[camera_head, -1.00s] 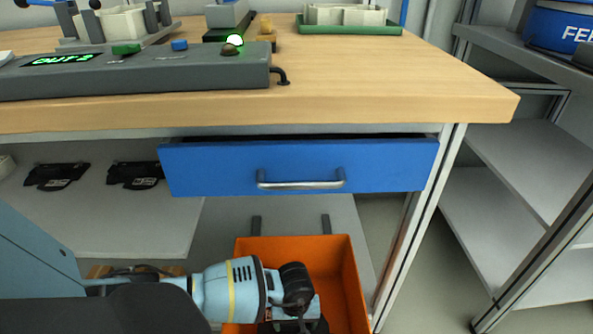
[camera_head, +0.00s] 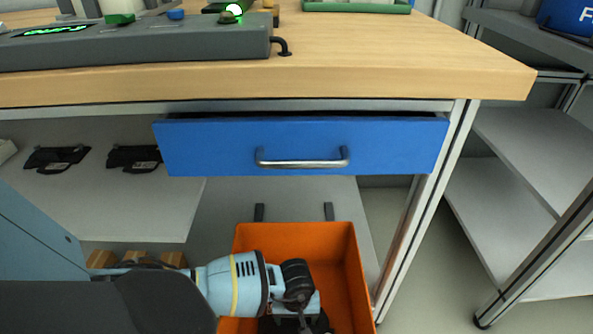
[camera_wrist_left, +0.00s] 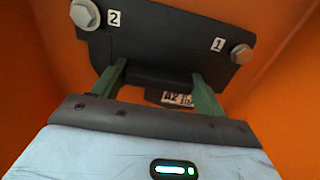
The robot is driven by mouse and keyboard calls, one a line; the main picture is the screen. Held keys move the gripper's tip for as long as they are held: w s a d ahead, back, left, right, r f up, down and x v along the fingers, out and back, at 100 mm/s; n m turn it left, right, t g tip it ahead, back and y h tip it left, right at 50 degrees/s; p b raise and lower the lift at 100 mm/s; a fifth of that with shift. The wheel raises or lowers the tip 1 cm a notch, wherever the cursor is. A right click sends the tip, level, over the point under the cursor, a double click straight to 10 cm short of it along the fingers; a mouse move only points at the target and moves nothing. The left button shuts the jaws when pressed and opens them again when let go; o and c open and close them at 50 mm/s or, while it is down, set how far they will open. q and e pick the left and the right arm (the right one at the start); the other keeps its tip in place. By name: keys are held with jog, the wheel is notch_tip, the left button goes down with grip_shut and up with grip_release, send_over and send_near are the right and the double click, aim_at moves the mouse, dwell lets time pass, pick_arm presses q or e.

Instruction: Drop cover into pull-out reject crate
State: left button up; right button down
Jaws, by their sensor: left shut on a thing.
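The cover is a black plate with two silver bolts and the labels 2 and 1. It shows in the left wrist view (camera_wrist_left: 165,45), between the two green fingers of my left gripper (camera_wrist_left: 165,82). The gripper is shut on it. The orange crate (camera_head: 345,265) stands pulled out below the bench. In the head view my left gripper (camera_head: 295,322) reaches down into the crate, and its tips are cut off by the picture's bottom edge. Orange walls surround the cover in the wrist view. A dark piece with a white label (camera_wrist_left: 178,98) shows below the cover; I cannot tell if it belongs to it.
A blue drawer (camera_head: 300,145) with a metal handle sits slightly open above the crate, under the wooden bench top (camera_head: 400,70). Black parts (camera_head: 135,158) lie on the lower shelf at left. A grey rack (camera_head: 520,170) stands at right.

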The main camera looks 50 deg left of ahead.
pick_arm(q)
jog(key=o, duration=1)
jog(key=shift+r, duration=0.1)
pick_arm(e)
jog(key=shift+r, duration=0.1)
pick_arm(q)
jog(key=shift+r, duration=0.25)
notch_tip(320, 180, up, 13)
jog(key=p, duration=0.5)
jog(key=shift+f+p, duration=0.2)
jog(key=shift+p, duration=0.15)
pick_arm(e)
jog(key=shift+t, duration=0.3)
jog(key=r, duration=0.4)
jog(key=w+r, duration=0.1)
jog(key=r, duration=0.1)
jog(key=shift+f, duration=0.1)
